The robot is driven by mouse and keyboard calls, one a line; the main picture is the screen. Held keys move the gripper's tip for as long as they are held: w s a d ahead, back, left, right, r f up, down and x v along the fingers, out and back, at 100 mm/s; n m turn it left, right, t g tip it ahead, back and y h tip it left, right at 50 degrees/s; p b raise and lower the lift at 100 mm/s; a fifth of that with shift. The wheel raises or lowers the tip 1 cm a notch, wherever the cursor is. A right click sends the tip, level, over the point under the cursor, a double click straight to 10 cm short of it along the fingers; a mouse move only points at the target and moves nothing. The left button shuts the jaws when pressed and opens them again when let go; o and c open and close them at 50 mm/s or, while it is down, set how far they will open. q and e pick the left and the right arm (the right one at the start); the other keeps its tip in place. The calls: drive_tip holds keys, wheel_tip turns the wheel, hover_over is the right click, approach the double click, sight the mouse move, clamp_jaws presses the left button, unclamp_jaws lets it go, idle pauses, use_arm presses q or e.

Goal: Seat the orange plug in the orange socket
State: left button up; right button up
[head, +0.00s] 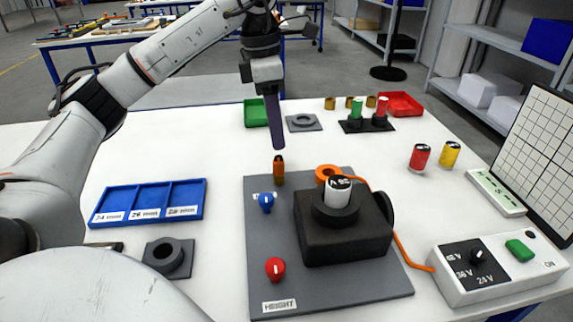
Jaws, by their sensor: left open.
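An upright orange-topped cylinder with a dark lower part (279,171), which looks like the orange plug, stands at the back left of the grey board (265,222). An orange ring (327,172), which looks like the orange socket, is to its right, behind the black block. An orange cable (399,244) runs from near the ring to the control box. The plug and ring are apart. My left gripper (278,147) points down, open and empty, with its dark fingers seen edge-on just above the cylinder in the picture. My right gripper is not in view.
A black block (343,235) holding a white labelled cylinder (338,192) fills the board's right side. Blue (266,201) and red knobs (275,268) stand left of it. The control box (497,268) is at right, a blue tray (148,203) at left.

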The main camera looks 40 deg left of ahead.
sight(278, 156)
use_arm(q)
drive_tip(key=f, duration=0.6)
drive_tip(key=shift+s+d, duration=0.15)
drive_tip(key=shift+d, duration=0.2)
drive_tip(key=shift+f, duration=0.5)
clamp_jaws()
